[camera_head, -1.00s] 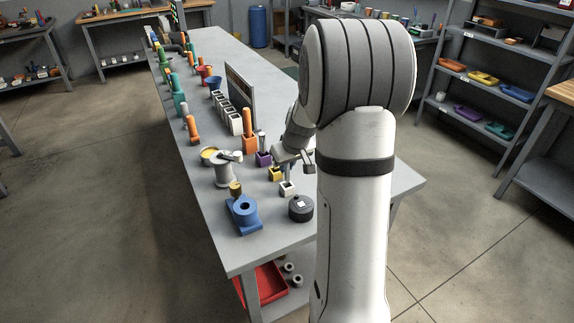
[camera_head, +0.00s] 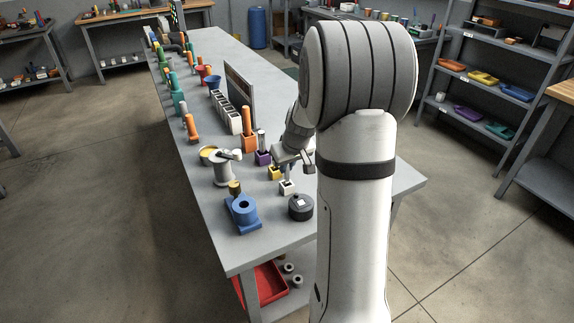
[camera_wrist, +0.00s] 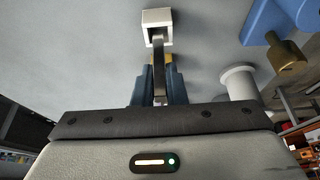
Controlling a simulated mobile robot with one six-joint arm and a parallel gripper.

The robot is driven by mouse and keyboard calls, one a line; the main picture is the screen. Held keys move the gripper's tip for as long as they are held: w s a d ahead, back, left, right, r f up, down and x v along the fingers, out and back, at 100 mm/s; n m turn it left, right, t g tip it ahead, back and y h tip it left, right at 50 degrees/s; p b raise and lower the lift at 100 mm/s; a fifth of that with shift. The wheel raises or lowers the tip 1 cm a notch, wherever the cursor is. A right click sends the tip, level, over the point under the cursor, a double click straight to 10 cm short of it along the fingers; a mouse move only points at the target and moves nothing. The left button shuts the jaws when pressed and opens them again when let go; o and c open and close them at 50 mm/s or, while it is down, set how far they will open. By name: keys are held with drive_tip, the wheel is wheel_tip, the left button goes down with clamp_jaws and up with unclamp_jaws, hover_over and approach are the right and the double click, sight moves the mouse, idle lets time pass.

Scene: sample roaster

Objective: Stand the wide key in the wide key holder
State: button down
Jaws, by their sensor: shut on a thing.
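The wide key (camera_wrist: 159,70) is a narrow grey metal bar. My gripper (camera_wrist: 158,88) is shut on it, and the key sticks out past the fingertips. Its far end is at the opening of a white square holder (camera_wrist: 157,17), which I take for the wide key holder. I cannot tell how far the end is inside. In the head view the white holder (camera_head: 287,187) stands on the bench, with the key upright just above or in it. My gripper (camera_head: 285,163) is partly hidden there by my arm.
A yellow holder (camera_head: 274,173) and a purple holder (camera_head: 263,158) stand close behind. A black round container (camera_head: 300,207) is at the right front. A blue fixture (camera_head: 242,212) and a grey spool-shaped stand (camera_head: 222,172) are to the left. Bare bench lies in front.

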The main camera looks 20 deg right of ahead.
sight(288, 171)
drive_tip(key=shift+f+b, duration=1.5)
drive_tip(key=shift+f, duration=0.15)
drive_tip(key=c, duration=1.4)
unclamp_jaws()
drive_tip(key=v, duration=0.8)
